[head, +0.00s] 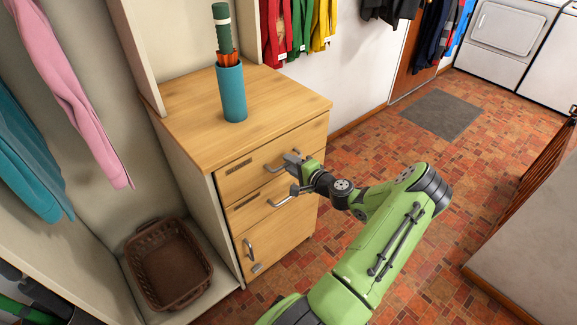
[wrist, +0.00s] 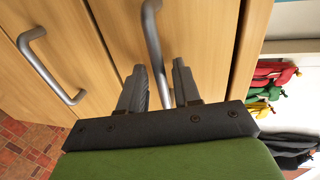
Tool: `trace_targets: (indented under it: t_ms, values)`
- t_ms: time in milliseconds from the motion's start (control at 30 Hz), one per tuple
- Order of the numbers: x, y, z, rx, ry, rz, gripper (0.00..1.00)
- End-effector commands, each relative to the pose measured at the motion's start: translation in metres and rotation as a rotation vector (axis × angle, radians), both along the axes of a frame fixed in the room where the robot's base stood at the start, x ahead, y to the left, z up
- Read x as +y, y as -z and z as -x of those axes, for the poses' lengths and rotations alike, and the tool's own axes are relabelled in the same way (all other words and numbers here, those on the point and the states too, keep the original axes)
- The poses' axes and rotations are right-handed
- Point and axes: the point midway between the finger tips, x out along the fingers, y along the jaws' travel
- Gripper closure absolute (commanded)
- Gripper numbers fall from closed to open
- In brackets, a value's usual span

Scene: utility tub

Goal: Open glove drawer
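A wooden cabinet (head: 262,119) has two drawers above a small door. The top drawer (head: 236,182) and the second drawer (head: 246,214) each have a dark label, too small to read, and a metal bar handle. Both drawers look closed flush. My gripper (head: 289,160) is at the top drawer's handle (head: 275,166), hiding part of it. In the wrist view my gripper (wrist: 158,75) is open, with that handle (wrist: 153,42) running between its fingers and a small gap on both sides. The second drawer's handle (wrist: 48,68) is to the left there.
A blue holder (head: 232,95) with a dark green umbrella (head: 222,32) stands on the cabinet top. A brown basket (head: 168,263) sits low to the left. The brick-patterned floor before the cabinet is clear, with a grey mat (head: 438,114) farther back.

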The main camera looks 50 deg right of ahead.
Motion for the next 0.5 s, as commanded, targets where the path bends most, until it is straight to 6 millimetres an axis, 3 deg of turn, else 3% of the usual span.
trace_targets:
  t_ms: [133, 367, 500]
  values:
    - [-0.0028, 0.0035, -0.0135, 0.0, -0.001, 0.0, 0.68]
    - [-0.0032, 0.0029, -0.015, 0.001, -0.001, 0.0, 0.68]
    - [-0.0031, 0.0029, -0.0147, 0.001, 0.0, 0.0, 0.86]
